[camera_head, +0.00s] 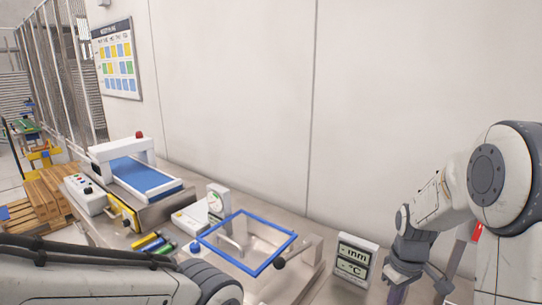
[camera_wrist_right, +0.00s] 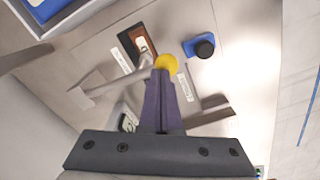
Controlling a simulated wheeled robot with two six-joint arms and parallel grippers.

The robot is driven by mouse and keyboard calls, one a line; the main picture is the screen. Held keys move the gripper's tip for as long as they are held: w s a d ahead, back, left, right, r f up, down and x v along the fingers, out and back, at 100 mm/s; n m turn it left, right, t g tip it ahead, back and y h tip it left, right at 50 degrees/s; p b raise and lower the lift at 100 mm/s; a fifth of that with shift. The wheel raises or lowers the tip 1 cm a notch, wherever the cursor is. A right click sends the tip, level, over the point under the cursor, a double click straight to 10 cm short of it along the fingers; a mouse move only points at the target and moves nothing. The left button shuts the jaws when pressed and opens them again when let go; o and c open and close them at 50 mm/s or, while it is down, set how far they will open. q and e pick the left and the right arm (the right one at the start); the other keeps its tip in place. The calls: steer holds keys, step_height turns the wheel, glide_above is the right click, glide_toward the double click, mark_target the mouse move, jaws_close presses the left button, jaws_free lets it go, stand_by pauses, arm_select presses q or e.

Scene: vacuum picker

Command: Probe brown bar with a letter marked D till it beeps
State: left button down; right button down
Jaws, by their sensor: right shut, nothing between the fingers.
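My right gripper (camera_wrist_right: 160,82) is shut and empty in the right wrist view, its purple fingers pressed together. It also shows at the lower right of the head view (camera_head: 396,296), pointing down. A small brown piece (camera_wrist_right: 143,45) in a dark surround lies just beyond the fingertips, up and left of them. I cannot read a letter D on it, so I cannot tell whether it is the named bar. A round yellow spot (camera_wrist_right: 167,63) shows right at the fingertips; I cannot tell whether they touch it. My left arm crosses the lower left, its gripper out of frame.
A display reading mm and °C (camera_head: 354,261) stands beside my right gripper. A blue square frame (camera_head: 218,228), a dial gauge (camera_head: 214,203) and a white machine with blue belt (camera_head: 143,172) are to the left. A blue device with black knob (camera_wrist_right: 200,48) sits beyond the fingertips.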

steer(key=shift+s+a+f+b, duration=0.1)
steer(key=shift+f+b, duration=0.1)
steer(key=shift+f, duration=0.15)
steer(key=shift+s+f+b, duration=0.1)
steer(key=shift+f+b, duration=0.05)
steer(key=shift+f, duration=0.15)
steer(key=shift+s+a+f, duration=0.1)
steer(key=shift+f, duration=0.05)
steer(key=shift+f, duration=0.1)
